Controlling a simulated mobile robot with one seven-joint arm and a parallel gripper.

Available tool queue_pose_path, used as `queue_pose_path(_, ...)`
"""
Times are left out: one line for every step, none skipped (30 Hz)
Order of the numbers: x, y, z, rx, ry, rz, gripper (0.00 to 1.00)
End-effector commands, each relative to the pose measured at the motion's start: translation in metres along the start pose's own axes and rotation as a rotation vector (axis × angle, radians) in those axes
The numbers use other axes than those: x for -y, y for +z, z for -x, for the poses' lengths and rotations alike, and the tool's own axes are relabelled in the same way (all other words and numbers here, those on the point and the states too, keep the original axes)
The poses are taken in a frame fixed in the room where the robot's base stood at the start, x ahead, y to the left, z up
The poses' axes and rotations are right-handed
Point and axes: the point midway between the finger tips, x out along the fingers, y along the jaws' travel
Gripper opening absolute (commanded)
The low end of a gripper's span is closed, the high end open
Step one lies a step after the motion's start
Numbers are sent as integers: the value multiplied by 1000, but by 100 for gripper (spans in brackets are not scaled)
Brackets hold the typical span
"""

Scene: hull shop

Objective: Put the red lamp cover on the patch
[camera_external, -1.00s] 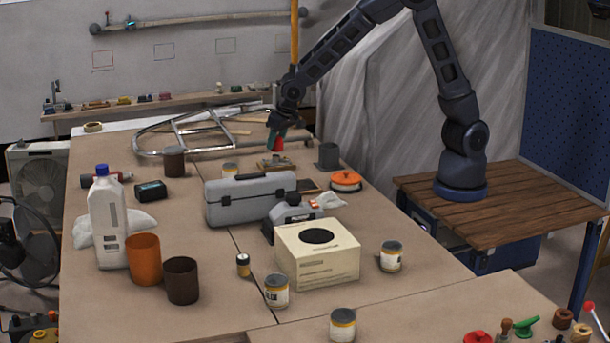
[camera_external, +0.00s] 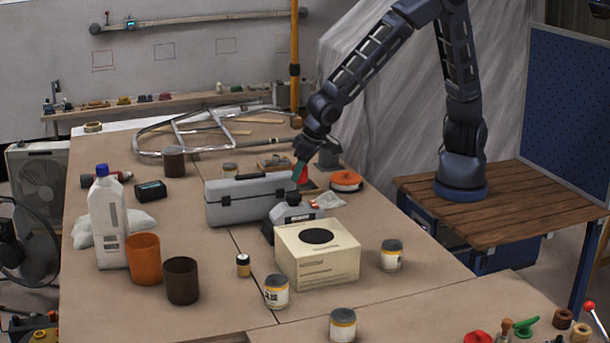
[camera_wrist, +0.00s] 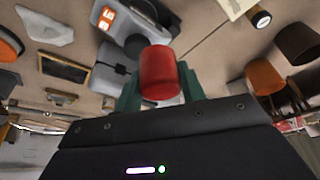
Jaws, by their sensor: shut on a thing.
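My gripper (camera_wrist: 160,90), with green fingers, is shut on the red lamp cover (camera_wrist: 159,73), a rounded red cylinder. In the external view my gripper (camera_external: 302,172) holds the lamp cover (camera_external: 303,176) above the table, just behind the right end of the grey toolbox; the toolbox may hide its lower part. A dark rectangular patch with a tan border (camera_wrist: 64,68) lies on the table left of the lamp cover in the wrist view. I take this for the patch; in the external view it is mostly hidden behind my gripper and the toolbox.
The grey toolbox (camera_external: 252,202) stands close in front of my gripper. An orange-topped round container (camera_external: 346,180) and a white crumpled rag (camera_external: 329,200) lie to the right. A white box (camera_external: 317,256) stands nearer the camera. A metal tube frame (camera_external: 190,130) lies behind.

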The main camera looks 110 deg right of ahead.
Motion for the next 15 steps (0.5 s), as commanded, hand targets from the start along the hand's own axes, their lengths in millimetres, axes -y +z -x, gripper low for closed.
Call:
queue_pose_path(11, 11, 4, 0, -6, 19, 18)
queue_pose_path(16, 17, 7, -1, -10, 28, 18)
queue_pose_path(23, 25, 10, -1, -13, 38, 18)
queue_pose_path(28, 31, 12, -1, -16, 46, 18)
queue_pose_path(33, 37, 14, -2, -19, 55, 18)
queue_pose_path(39, 46, 18, -2, -23, 66, 18)
queue_pose_path(44, 52, 20, -2, -26, 74, 18)
queue_pose_path(48, 58, 22, -2, -29, 82, 18)
queue_pose_path(55, 67, 26, -3, -33, 94, 18)
queue_pose_path(59, 74, 28, -3, -36, 102, 18)
queue_pose_path(64, 80, 30, -3, -40, 109, 18)
queue_pose_path(69, 89, 34, -4, -44, 121, 18)
queue_pose_path(73, 95, 36, -4, -47, 129, 18)
queue_pose_path(77, 102, 39, -5, -50, 138, 18)
queue_pose_path(82, 110, 42, -6, -54, 148, 18)
